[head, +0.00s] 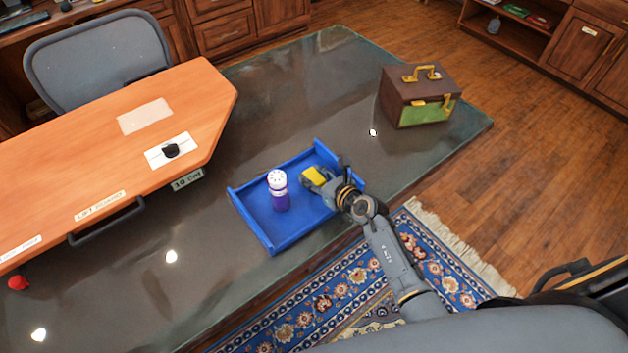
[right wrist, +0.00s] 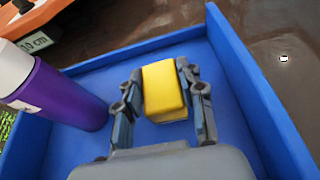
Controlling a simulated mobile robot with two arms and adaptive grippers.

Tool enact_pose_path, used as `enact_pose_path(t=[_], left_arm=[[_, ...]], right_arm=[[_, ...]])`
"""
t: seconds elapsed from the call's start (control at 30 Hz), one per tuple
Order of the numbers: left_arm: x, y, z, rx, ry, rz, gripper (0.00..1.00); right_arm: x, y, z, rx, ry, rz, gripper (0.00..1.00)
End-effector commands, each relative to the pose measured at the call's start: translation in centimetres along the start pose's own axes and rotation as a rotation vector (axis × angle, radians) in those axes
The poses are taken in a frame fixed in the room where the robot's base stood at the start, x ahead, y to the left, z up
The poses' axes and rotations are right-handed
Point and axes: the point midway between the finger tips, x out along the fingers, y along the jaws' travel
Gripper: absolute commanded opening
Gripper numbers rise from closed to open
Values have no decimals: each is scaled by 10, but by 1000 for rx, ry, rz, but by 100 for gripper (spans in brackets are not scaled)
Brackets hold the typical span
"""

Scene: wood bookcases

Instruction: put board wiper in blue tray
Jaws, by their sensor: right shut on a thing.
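The blue tray (head: 284,239) lies on the dark glossy table; its wall also shows in the right wrist view (right wrist: 245,70). The board wiper is a yellow block (head: 313,175). My right gripper (head: 318,182) is shut on it, over the right part of the tray. In the right wrist view the wiper (right wrist: 163,88) sits between the two fingers of the gripper (right wrist: 160,100), with the blue tray floor behind it. I cannot tell whether the wiper touches the tray floor. My left gripper is not in view.
A purple bottle with a white cap (head: 278,190) stands upright inside the tray, left of the wiper. A brown and green box with a yellow handle (head: 418,95) stands farther back on the table (head: 300,75). An orange lift board (head: 110,150) is at the left.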

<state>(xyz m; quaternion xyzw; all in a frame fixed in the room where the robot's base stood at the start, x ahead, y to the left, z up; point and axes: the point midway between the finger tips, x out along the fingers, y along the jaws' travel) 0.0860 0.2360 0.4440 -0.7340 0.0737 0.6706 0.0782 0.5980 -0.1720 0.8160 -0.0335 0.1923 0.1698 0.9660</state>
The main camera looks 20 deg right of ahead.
Motion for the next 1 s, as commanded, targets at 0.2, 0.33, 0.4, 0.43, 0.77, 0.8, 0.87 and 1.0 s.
enact_pose_path(t=[0.2,0.33,0.4,0.43,0.77,0.8,0.87,1.0], left_arm=[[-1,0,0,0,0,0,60],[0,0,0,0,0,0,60],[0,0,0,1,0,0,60],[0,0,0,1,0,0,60],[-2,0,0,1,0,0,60],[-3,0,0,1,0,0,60],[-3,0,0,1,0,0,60],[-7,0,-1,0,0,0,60]], right_arm=[[0,0,1,0,0,0,10],[0,0,-1,0,-1,0,45],[0,0,-1,0,-1,0,59],[0,0,-1,0,-1,0,61],[-1,0,2,0,-1,0,61],[-2,0,3,-1,0,0,61],[-8,0,2,-2,0,0,61],[-31,0,2,-2,1,0,61]])
